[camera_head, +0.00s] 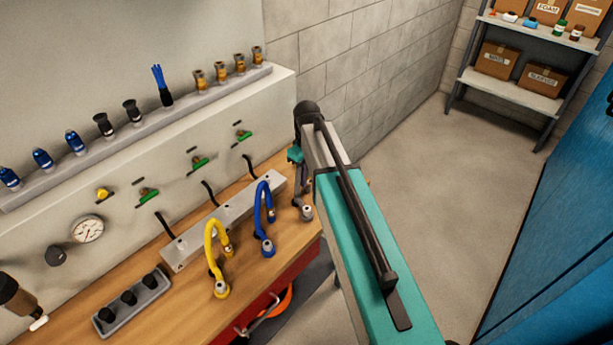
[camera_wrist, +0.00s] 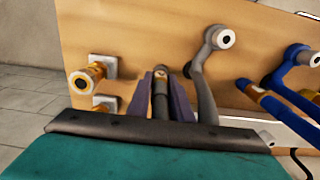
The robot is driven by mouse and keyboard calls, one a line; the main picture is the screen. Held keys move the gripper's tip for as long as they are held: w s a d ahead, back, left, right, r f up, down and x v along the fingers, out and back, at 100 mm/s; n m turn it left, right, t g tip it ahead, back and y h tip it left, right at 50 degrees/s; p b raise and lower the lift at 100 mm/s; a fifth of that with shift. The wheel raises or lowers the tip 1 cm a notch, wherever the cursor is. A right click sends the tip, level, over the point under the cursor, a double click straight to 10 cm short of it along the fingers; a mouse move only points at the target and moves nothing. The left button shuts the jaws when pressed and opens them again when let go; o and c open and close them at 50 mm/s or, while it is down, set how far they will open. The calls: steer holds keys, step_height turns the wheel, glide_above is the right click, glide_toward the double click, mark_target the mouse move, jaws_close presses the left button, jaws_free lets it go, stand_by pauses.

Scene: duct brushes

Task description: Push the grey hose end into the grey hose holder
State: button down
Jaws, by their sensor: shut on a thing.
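My gripper (camera_wrist: 160,90) is shut on the grey hose end (camera_wrist: 160,75), a dark piece with a brass tip between purple-grey fingers. In the head view the grey hose (camera_head: 299,186) and that fitting (camera_head: 306,212) show beside my arm, which hides the grip. Left of the fingers are two brass fittings on square plates, one higher (camera_wrist: 92,75) and one lower (camera_wrist: 103,103). I cannot tell which part is the grey hose holder.
The blue hose (camera_head: 260,205) and yellow hose (camera_head: 209,250) stand left of my arm on the wooden bench (camera_head: 180,310). A metal rail (camera_head: 215,230) lies behind them. A grey tray (camera_head: 105,318) with black pieces is at the front left. The floor right of my arm is clear.

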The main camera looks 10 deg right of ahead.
steer(key=shift+f, duration=0.15)
steer(key=c, duration=1.5)
jaws_free()
steer(key=shift+r+b, duration=2.1)
steer(key=shift+r, duration=4.85)
steer(key=shift+s+f, duration=0.1)
